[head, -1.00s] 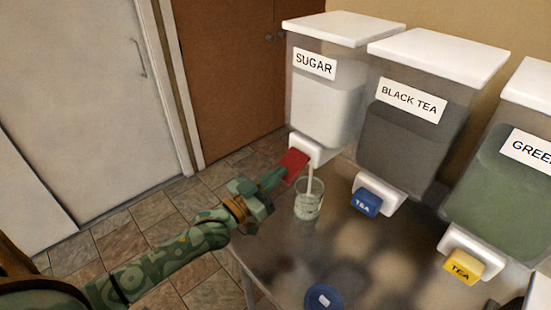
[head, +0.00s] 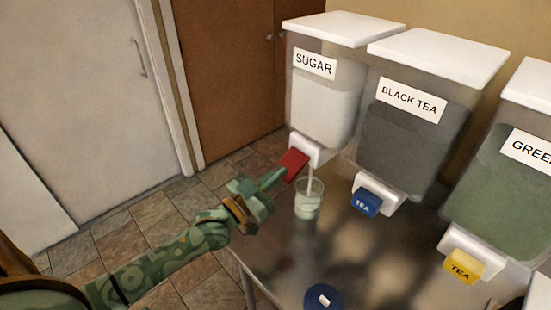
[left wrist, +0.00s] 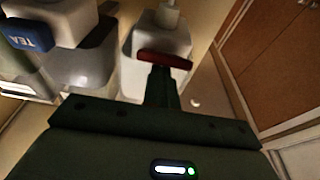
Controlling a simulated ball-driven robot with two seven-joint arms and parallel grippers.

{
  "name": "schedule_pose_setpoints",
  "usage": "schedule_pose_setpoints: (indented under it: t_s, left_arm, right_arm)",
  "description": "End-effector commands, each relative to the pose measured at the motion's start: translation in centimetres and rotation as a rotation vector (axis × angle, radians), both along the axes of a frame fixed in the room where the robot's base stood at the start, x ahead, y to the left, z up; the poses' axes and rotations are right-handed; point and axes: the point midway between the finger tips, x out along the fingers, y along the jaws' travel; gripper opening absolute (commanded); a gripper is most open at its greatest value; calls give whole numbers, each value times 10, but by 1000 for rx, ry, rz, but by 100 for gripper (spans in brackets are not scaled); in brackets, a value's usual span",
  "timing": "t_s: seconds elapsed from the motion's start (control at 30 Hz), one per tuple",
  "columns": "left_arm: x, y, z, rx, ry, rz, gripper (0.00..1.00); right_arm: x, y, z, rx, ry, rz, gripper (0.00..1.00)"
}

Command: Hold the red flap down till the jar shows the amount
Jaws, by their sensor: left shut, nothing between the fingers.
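The red flap (head: 294,164) sits on the white spout of the SUGAR bucket (head: 327,105). My left gripper (head: 276,177) is shut and empty, with its fingertips at the flap; in the left wrist view the fingers (left wrist: 162,85) reach up to the red flap (left wrist: 165,60). A white stream runs from the spout into the glass jar (head: 308,198) on the table below. The jar holds pale, whitish contents; its exact level against any mark is too small to read. My right gripper does not show.
The BLACK TEA bucket (head: 400,140) with a blue flap (head: 367,203) and a green-filled bucket (head: 505,190) with a yellow flap (head: 462,266) stand to the right. A blue lid (head: 323,299) lies at the front of the metal table (head: 375,270).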

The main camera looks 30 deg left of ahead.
Motion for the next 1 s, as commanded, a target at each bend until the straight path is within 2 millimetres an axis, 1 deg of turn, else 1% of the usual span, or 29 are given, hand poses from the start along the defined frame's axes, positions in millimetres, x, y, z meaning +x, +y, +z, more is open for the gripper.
schedule_pose_setpoints:
  t_s: [0.03,0.87,1.0]
  left_arm:
    - [-1,-1,-6,5,14,-1,0]
    - [-1,-1,-7,5,15,-1,0]
    - [-1,0,1,6,14,-1,0]
  right_arm:
    - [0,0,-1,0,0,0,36]
    - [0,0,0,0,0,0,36]
    - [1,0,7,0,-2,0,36]
